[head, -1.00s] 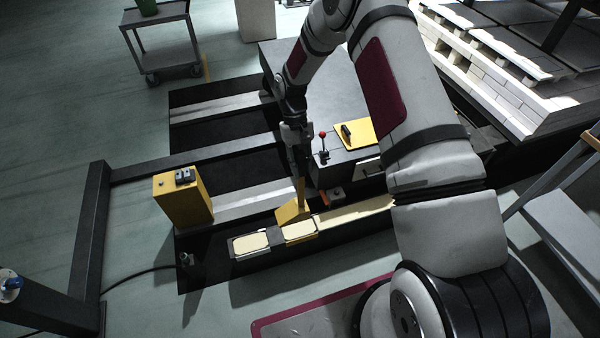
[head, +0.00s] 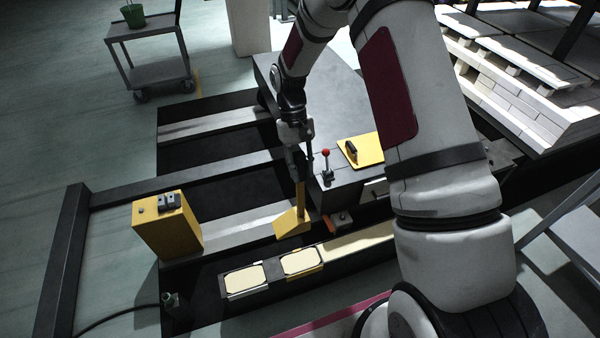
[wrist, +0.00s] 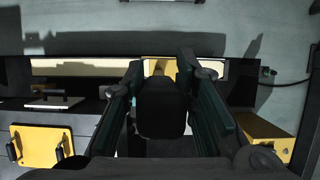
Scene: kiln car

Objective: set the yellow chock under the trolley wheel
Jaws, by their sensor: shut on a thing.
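The yellow chock (head: 292,222) is a wedge with an upright yellow post. My gripper (head: 299,176) is shut on the post from above, and the wedge hangs below it. The wedge appears over the right end of the pale rail strip (head: 238,229); I cannot tell whether it touches. In the wrist view my gripper (wrist: 160,62) has a dark rounded shape between its fingers, which hides most of what is below. The dark trolley body (head: 310,88) with a red-knobbed lever stands just right of and behind the chock. I cannot make out its wheel.
Two cream pads (head: 245,280) lie on a dark beam in front of the chock. A yellow control box (head: 167,225) stands to the left. An orange-ended fitting (head: 338,222) is close right of the chock. A grey cart (head: 158,73) with a green bucket is far back left.

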